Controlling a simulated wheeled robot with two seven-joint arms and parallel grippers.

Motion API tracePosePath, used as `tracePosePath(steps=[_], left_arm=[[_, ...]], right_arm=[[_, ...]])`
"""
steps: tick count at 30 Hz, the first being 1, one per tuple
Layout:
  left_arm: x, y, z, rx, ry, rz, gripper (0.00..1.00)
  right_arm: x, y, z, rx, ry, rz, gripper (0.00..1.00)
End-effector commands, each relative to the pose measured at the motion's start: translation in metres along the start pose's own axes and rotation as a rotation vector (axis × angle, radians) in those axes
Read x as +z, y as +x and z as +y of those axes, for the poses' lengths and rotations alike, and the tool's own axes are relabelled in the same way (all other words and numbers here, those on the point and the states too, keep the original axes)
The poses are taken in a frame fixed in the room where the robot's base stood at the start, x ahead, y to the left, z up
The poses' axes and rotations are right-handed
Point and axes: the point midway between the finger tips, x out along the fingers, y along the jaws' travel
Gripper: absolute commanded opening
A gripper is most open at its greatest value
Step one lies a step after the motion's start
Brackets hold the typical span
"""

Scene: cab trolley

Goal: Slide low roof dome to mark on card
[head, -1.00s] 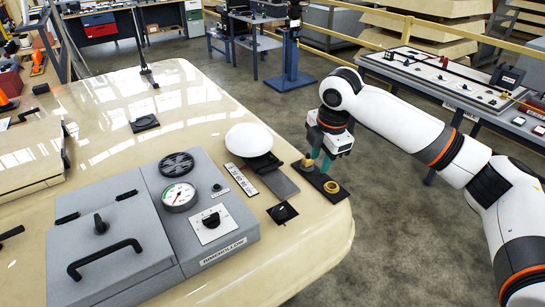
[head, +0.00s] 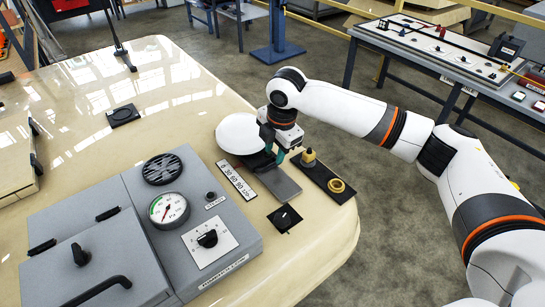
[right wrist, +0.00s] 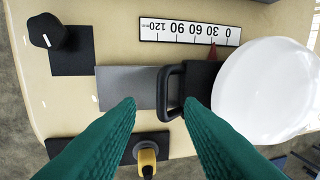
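The white low roof dome (head: 240,133) sits on the cream panel, at the far end of a grey slide strip (head: 280,184). In the right wrist view the dome (right wrist: 268,92) is at the right, with a black handle (right wrist: 171,92) on its near side. A red pointer (right wrist: 213,54) stands near the 30 on the white card (right wrist: 190,31), numbered 0 to 120. The card (head: 237,180) lies beside the strip. Contact is unclear. My left gripper is out of view.
A black plate with a yellow knob (head: 309,157) and a brass ring (head: 336,186) lies right of the strip. A black knob on a square plate (head: 285,218) is in front. A grey gauge box (head: 190,225) stands left. The panel edge is close on the right.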

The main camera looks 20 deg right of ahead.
Motion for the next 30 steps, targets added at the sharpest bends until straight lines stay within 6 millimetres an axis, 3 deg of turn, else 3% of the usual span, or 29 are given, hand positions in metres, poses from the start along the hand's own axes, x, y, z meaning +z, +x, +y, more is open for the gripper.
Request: tracePosePath(steps=[3,9,20,27,30], left_arm=[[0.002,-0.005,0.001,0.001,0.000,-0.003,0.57],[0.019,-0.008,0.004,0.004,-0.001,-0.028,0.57],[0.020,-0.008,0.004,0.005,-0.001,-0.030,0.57],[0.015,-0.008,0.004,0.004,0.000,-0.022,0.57],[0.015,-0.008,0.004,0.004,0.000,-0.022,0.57]], right_arm=[[0.000,0.021,0.000,0.003,-0.001,0.001,0.34],[0.000,0.044,0.000,0.001,0.000,0.001,0.34],[0.000,0.051,0.000,-0.002,0.000,0.001,0.34],[0.000,0.051,0.000,-0.001,0.000,0.001,0.00],[0.000,0.050,0.000,-0.001,0.000,0.000,0.00]])
